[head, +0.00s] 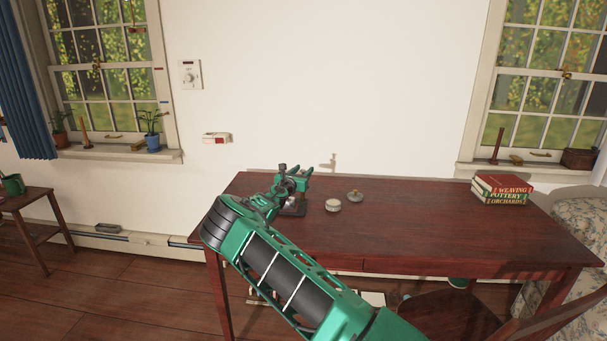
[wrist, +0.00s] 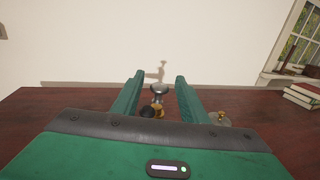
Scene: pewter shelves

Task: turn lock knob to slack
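A small device with a dark base (head: 292,209) stands near the back left of the desk, mostly hidden behind my gripper in the head view. In the wrist view, a silver round-topped part (wrist: 159,89) shows between my fingers, with a small black knob (wrist: 147,112) and a brass piece (wrist: 158,111) below it. I cannot tell which of these is the lock knob, or its setting. My gripper (wrist: 160,76) is open, its two green fingers apart on either side of the silver part. I cannot tell whether they touch anything. In the head view my gripper (head: 305,180) is over the device.
The dark wooden desk (head: 430,225) is mostly clear on its right. Books (head: 500,190) are stacked at the back right. A wall (head: 400,100) stands behind.

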